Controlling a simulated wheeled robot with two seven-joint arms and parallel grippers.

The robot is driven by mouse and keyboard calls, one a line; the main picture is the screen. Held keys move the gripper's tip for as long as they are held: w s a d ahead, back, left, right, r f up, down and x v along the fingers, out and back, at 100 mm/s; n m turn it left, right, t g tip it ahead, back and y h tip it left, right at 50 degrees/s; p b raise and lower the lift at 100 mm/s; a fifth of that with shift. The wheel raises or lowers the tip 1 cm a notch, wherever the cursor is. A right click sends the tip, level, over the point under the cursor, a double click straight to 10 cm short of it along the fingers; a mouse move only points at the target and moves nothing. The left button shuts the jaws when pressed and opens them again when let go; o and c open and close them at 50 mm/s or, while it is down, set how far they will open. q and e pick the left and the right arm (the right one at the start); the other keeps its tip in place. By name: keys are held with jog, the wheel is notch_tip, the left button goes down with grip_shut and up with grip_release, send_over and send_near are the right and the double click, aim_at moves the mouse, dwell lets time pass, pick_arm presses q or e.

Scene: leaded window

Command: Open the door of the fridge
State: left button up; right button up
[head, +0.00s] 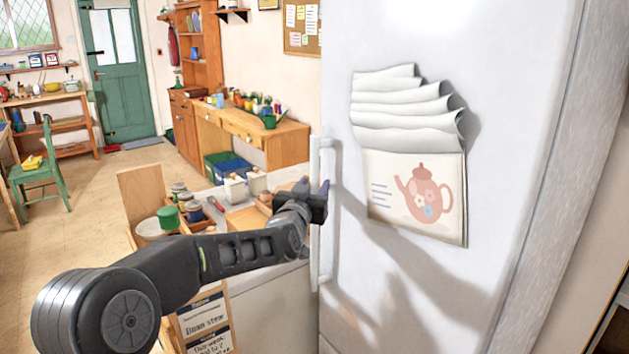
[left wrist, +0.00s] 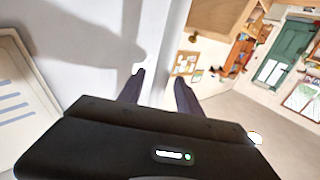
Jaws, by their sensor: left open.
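The white fridge (head: 490,60) fills the right of the head view. Its door (head: 400,290) looks closed, with a tall white vertical handle (head: 323,260) along its left edge. My left gripper (head: 315,188) is open at the middle of the handle, its fingers pointing at the door side. In the left wrist view its two dark fingers (left wrist: 160,90) stand apart, with a white upright strip, seemingly the handle or door edge, between them. I cannot tell whether they touch it. My right gripper is not in view.
Curled paper sheets with a teapot picture (head: 415,195) hang on the door. A wooden desk (head: 250,128), green chair (head: 40,165) and open floor (head: 80,210) lie beyond.

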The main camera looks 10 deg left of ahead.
pick_arm(q)
jog(key=shift+w, duration=0.6)
grip_shut()
dwell(1.1)
